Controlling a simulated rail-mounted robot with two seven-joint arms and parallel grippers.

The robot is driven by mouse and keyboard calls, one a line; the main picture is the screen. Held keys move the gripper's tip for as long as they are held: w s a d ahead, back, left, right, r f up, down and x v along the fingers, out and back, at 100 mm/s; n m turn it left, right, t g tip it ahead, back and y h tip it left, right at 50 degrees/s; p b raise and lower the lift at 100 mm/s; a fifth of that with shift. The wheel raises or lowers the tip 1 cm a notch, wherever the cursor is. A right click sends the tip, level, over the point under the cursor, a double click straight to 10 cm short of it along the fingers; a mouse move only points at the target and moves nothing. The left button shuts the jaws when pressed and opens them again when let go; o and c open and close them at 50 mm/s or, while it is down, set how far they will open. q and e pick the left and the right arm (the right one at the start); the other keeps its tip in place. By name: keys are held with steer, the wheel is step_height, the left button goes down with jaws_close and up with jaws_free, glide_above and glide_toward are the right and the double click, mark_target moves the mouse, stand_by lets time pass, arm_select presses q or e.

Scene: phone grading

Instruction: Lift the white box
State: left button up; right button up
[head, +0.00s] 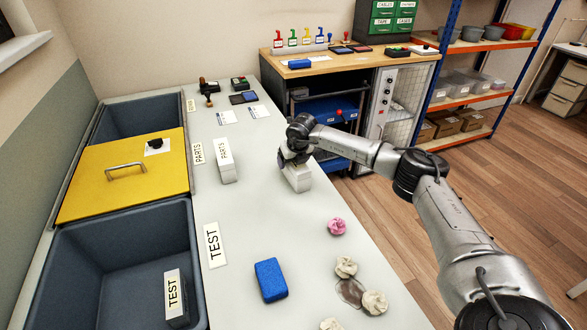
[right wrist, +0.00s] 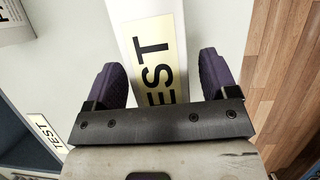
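A white box (head: 297,180) stands on the light table near its right edge in the head view. In the right wrist view the white box (right wrist: 153,30) lies between my fingers and bears a cream label reading TEST. My right gripper (right wrist: 160,85) is open, one purple-padded finger on each side of the box, with a gap visible at the right finger. In the head view the gripper is at the far end of the box and partly hidden by my wrist. A second white box (head: 226,168), labelled PARTS, stands further left on the table. My left gripper is not in view.
A blue block (head: 271,280), a pink crumpled ball (head: 337,227) and pale crumpled balls (head: 346,267) lie nearer. Grey bins, one with a yellow lid (head: 95,190), line the left side. A stamp (head: 208,90) and papers lie at the back.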

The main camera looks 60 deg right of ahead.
steer(key=c, duration=1.1)
steer(key=shift+o, duration=0.2)
steer(key=shift+r, duration=0.1)
